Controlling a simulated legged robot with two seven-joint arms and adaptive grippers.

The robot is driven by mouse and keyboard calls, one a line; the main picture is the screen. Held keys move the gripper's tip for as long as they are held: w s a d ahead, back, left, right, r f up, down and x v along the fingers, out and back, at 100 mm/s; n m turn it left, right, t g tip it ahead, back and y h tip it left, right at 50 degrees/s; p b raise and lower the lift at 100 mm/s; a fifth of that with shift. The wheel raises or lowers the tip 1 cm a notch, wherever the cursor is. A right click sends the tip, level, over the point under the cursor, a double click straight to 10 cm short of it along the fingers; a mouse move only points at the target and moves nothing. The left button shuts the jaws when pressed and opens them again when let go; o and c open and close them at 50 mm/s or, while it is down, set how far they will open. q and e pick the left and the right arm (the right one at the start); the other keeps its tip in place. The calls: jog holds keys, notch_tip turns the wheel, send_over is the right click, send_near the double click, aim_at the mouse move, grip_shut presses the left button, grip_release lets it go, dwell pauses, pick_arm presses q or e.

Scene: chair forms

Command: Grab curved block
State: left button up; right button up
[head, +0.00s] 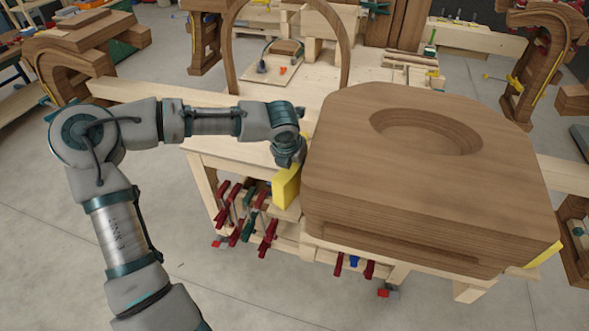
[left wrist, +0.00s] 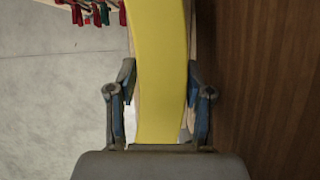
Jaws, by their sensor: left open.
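The curved block (head: 286,187) is yellow and stands at the left side of the large wooden chair form, on the bench edge. In the left wrist view the yellow block (left wrist: 160,45) runs down the middle with a slight curve. My left gripper (head: 290,158) is at the top of the block in the head view. In the left wrist view the gripper (left wrist: 160,75) is open, with one finger on each side of the block. A gap shows on the left; contact on the right is hard to tell. My right gripper is not in view.
The large brown chair form (head: 420,190) with a round hollow fills the bench top close to the right of my gripper. Red-handled clamps (head: 268,236) hang below the bench edge. Another yellow piece (head: 545,256) shows at the form's right corner. Open floor (head: 240,285) lies in front.

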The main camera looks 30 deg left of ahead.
pick_arm(q)
jog(key=shift+w+a+f, duration=0.15)
jog(key=shift+f, duration=0.1)
jog(key=shift+r, duration=0.1)
grip_shut()
